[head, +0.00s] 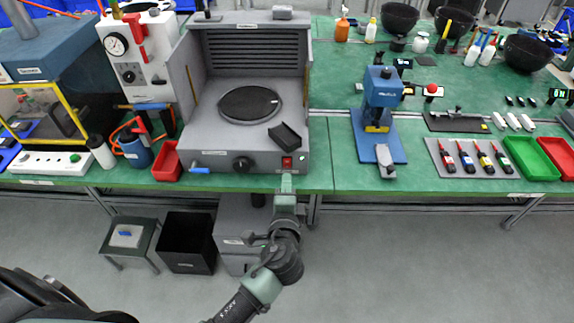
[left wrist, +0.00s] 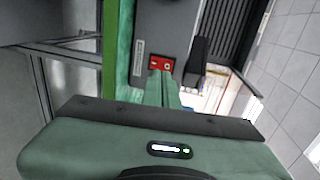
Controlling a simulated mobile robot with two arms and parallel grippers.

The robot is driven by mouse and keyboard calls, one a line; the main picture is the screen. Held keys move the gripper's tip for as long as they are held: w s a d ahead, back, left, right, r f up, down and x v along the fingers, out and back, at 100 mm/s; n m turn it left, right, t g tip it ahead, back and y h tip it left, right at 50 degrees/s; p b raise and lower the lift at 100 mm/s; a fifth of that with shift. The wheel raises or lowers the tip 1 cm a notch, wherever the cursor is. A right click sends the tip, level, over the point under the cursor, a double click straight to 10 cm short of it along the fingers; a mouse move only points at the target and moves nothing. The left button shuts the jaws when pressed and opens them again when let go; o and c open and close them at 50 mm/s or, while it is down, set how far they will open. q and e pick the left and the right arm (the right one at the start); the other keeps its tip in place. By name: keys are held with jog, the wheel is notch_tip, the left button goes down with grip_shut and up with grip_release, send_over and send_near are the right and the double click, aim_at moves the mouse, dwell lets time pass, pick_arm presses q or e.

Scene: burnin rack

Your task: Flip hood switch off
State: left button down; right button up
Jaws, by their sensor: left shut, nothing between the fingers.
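The hood is a grey open-fronted box (head: 213,159) on the green bench, with a dark round plate (head: 250,104) inside. Its red switch (head: 287,162) sits at the right end of the front panel; it also shows in the left wrist view (left wrist: 161,64). My left gripper (head: 287,178) is shut and empty. Its fingertips (left wrist: 161,76) are right at the switch's lower edge; I cannot tell whether they touch it. The fingers hide part of the switch, and its rocker position is too small to tell. My right gripper is not in view.
A black knob (head: 241,164) and a blue-handled part (head: 200,170) are on the same panel. A black tray (head: 285,136) lies on the hood's floor above the switch. A red bin (head: 166,162) stands left. The bench right of the hood is clear up to a blue press (head: 380,100).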

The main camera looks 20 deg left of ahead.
aim_at(287, 161)
pick_arm(q)
jog(key=w, duration=0.2)
jog(key=w+a+p, duration=0.1)
jog(key=shift+w+r, duration=0.25)
jog(key=shift+w, duration=0.15)
jog(key=shift+w+a, duration=0.15)
jog(key=shift+w, duration=0.25)
jog(key=shift+w+a+r, duration=0.15)
jog(key=shift+w+r, duration=0.05)
jog(key=shift+w, duration=0.15)
jog(key=shift+s+f, duration=0.1)
jog(key=shift+f, duration=0.05)
